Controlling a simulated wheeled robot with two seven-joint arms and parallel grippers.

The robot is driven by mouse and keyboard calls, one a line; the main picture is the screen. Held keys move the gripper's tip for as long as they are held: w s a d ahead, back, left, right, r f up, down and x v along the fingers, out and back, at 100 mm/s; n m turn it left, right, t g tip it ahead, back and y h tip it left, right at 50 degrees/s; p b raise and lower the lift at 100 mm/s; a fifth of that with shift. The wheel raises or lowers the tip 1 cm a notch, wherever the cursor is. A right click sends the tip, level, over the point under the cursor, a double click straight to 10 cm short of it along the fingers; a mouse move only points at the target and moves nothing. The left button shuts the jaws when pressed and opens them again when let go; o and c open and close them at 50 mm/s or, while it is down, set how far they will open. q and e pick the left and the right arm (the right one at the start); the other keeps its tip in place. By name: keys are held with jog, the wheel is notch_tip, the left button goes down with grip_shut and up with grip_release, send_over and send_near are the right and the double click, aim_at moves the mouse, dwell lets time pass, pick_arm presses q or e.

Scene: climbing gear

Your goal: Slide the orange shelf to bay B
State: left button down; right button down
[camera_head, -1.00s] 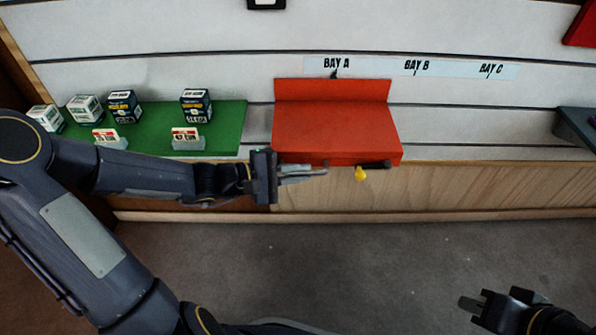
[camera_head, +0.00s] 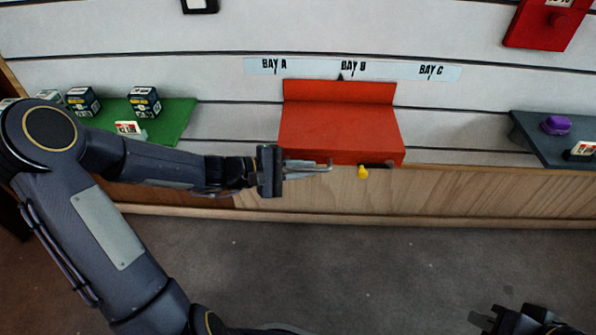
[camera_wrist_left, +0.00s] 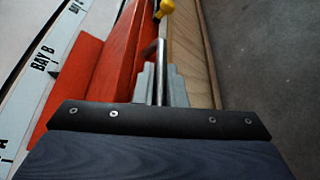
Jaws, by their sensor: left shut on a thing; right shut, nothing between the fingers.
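The orange shelf (camera_head: 338,126) sits on the slatted wall under the label strip (camera_head: 300,66). Its dark pointer at the top edge stands just left of the BAY B mark. A yellow knob (camera_head: 363,172) and a black lever (camera_head: 378,165) are at its front edge. My left gripper (camera_head: 308,170) is shut on the metal handle (camera_head: 328,163) below the shelf's front left. The left wrist view also shows the orange shelf (camera_wrist_left: 118,55), the handle (camera_wrist_left: 160,65) and the yellow knob (camera_wrist_left: 165,8). My right gripper (camera_head: 480,319) is shut and empty at the bottom right, away from the shelf.
A green shelf (camera_head: 175,122) with several small boxes is on the left. A dark grey shelf (camera_head: 545,140) with a purple item (camera_head: 556,125) is on the right. Bare wall lies between it and the orange shelf. Wood panelling (camera_head: 480,195) runs below.

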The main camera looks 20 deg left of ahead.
aim_at(310, 170)
pick_arm(q)
jog(key=shift+w+d+b, duration=0.2)
jog(key=shift+d+b, duration=0.05)
jog(key=shift+d, duration=0.5)
jog(key=shift+w+d+b, duration=0.2)
jog(key=shift+d, duration=0.55)
jog(key=c, duration=1.5)
grip_release()
jog(key=p+v, duration=0.2)
jog(key=v, duration=0.4)
jog(key=shift+s+a+r+p, duration=0.1)
jog(key=shift+s+a+p, duration=0.05)
jog(key=shift+a+p, duration=0.25)
jog(key=shift+s+a, duration=0.35)
jog(key=shift+a, duration=0.05)
